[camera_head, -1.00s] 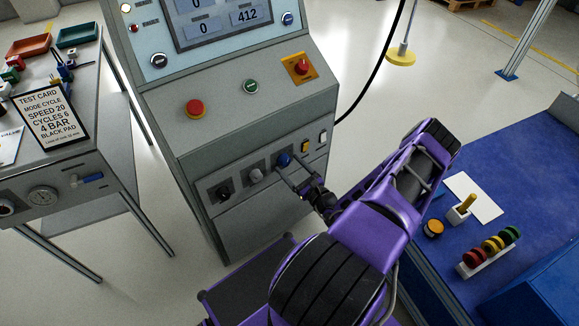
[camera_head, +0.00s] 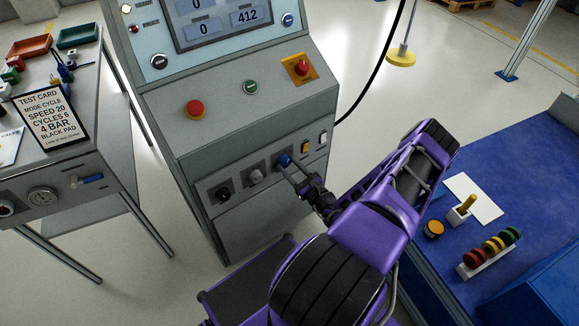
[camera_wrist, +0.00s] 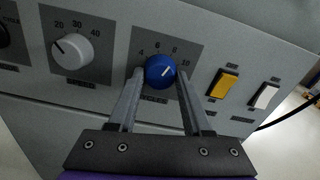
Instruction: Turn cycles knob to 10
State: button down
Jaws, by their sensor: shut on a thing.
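The blue cycles knob (camera_wrist: 160,72) is on the lower front panel of the grey machine, with marks 4, 6, 8 and 10 around it. Its white pointer line tilts up and to the right, roughly between 8 and 10; the exact setting is hard to read. The knob also shows in the head view (camera_head: 284,160). My gripper (camera_wrist: 160,76) is shut on the knob, one finger on each side. In the head view my gripper (camera_head: 288,166) reaches the panel from the lower right. The test card (camera_head: 50,115) on the left reads "CYCLES 6".
A white knob (camera_wrist: 73,51) marked 20, 30, 40 is left of the blue knob. A yellow switch (camera_wrist: 222,86) and a white switch (camera_wrist: 265,96) are close on its right. A red button (camera_head: 195,108) and an emergency stop (camera_head: 301,68) are above.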

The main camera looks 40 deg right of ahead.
jog(key=shift+m, duration=0.3)
jog(key=m, duration=0.3)
jog(key=shift+m, duration=2.1)
jog(key=shift+c, duration=1.7)
grip_release()
jog(key=s+p, duration=0.1)
jog(key=s, duration=1.6)
jog(key=shift+s+a, duration=0.25)
jog(key=shift+a, duration=0.05)
